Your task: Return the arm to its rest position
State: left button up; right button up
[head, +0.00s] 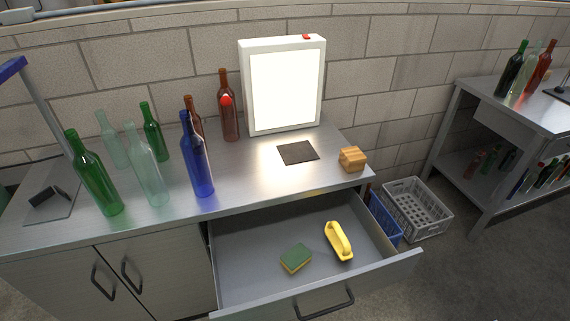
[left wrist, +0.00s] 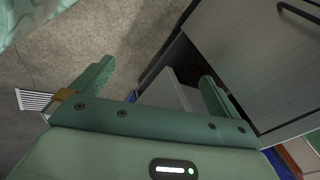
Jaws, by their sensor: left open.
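My left gripper (left wrist: 152,88) shows in the left wrist view with its two green fingers spread wide apart. It is open and nothing is between the fingers. Bare floor (left wrist: 130,35) and a grey cabinet front with a dark handle (left wrist: 300,12) lie beyond it. Neither of my arms shows in the head view, and my right gripper is in neither view.
A steel counter (head: 245,180) carries several bottles, a lit panel (head: 284,88), a dark square mat (head: 298,152) and a wooden block (head: 352,158). The drawer (head: 250,250) below stands open with a sponge (head: 296,258) and a yellow-handled brush (head: 339,241) inside. Crates (head: 418,208) stand right.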

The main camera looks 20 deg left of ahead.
pick_arm(q)
jog(key=s+f+n+g+h+p, duration=0.1)
jog(key=s+f+p, duration=0.3)
jog(key=s, duration=0.6)
jog(key=s+f+n+g+p, duration=0.1)
jog(key=s+f+n+p, duration=0.1)
jog(key=s, duration=0.8)
jog(key=f+p, duration=0.1)
jog(key=p, duration=0.1)
jog(key=shift+f+g+h+p, duration=0.35)
jog(key=shift+f+g+h, duration=0.05)
jog(key=shift+d, duration=0.1)
